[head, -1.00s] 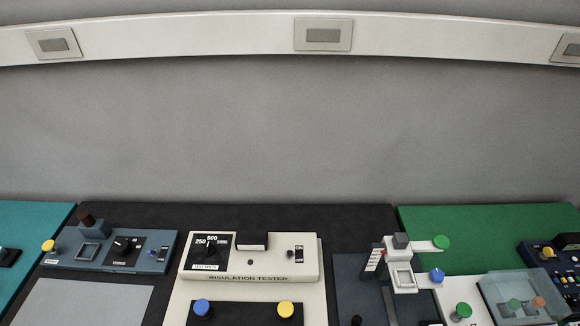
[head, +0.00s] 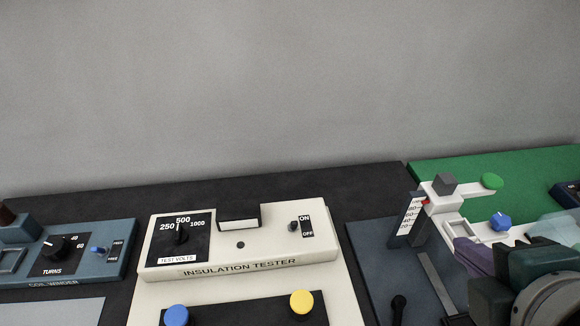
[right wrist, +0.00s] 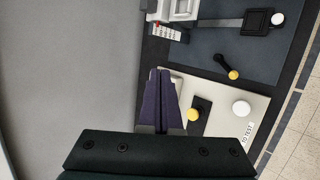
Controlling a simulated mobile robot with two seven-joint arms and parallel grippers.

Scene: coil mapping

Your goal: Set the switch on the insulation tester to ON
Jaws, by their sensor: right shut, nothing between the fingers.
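The insulation tester (head: 240,262) is a cream box with a dial (head: 181,235) marked in test volts and a dark display block (head: 238,219). Its small dark switch (head: 294,226) stands beside a black ON/OFF plate (head: 307,226); I cannot tell which way the lever sits. My right gripper (head: 462,247), with purple fingers, is at the lower right in the head view, well right of the switch. In the right wrist view its fingers (right wrist: 159,76) are together and empty, over part of the cream panel. The switch is not visible there. My left gripper is not in view.
Yellow (head: 302,302) and blue (head: 176,316) knobs stand in front of the tester. A white-armed device with a scale (head: 410,215) stands near my right gripper. The coil winder (head: 100,262) is at the left. A grey wall rises behind.

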